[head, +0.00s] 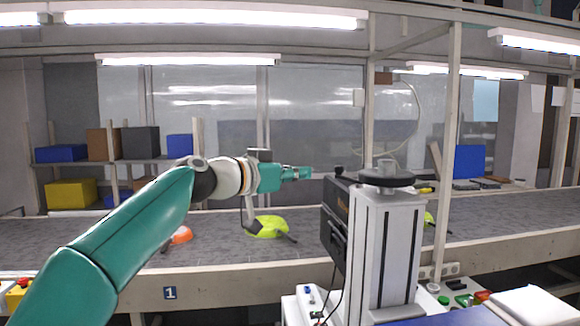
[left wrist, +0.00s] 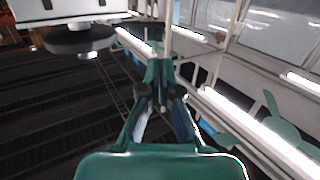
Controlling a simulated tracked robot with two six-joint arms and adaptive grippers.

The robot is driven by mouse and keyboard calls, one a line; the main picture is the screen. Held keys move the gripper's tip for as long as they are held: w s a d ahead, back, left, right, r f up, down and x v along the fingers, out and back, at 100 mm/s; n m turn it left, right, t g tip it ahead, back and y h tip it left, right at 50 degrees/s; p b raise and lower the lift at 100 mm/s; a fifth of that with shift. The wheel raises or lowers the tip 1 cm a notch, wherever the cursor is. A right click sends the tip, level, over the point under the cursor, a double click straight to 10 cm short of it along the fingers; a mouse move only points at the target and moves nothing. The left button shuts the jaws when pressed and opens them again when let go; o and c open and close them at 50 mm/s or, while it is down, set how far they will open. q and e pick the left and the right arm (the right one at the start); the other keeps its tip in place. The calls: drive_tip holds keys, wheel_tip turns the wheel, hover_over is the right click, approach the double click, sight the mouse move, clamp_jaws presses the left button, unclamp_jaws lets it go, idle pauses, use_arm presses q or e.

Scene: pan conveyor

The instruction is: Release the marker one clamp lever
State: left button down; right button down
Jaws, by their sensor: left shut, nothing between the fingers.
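The marker "1" (head: 170,293), a small dark plate with a white number, is on the front rail of the conveyor at lower left. I cannot make out a clamp lever near it. My left gripper (head: 297,173) is raised above the conveyor, well above and to the right of the marker, pointing right. Its fingers are shut and empty; they also show at the middle of the left wrist view (left wrist: 165,97). My right gripper is in neither view.
On the conveyor belt (head: 100,243) lie a yellow-green pan (head: 267,227) below my left gripper and an orange one (head: 181,235), partly hidden by my left arm. Shelves with boxes (head: 140,142) stand behind. A box with a red button (head: 18,288) is at the lower left edge.

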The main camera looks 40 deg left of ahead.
sight(336, 170)
use_arm(q)
drive_tip(key=w+p, duration=0.1)
drive_tip(key=w, duration=0.1)
drive_tip(key=w+p, duration=0.1)
drive_tip(key=w, duration=0.2)
drive_tip(key=w+d+p, duration=0.1)
drive_tip(key=w, duration=0.1)
drive_tip(key=shift+w+d+f+p, duration=0.1)
drive_tip(key=shift+w+f+p, duration=0.05)
drive_tip(key=shift+w+p, duration=0.15)
drive_tip(key=shift+w+f, duration=0.15)
drive_tip(key=shift+w, duration=0.45)
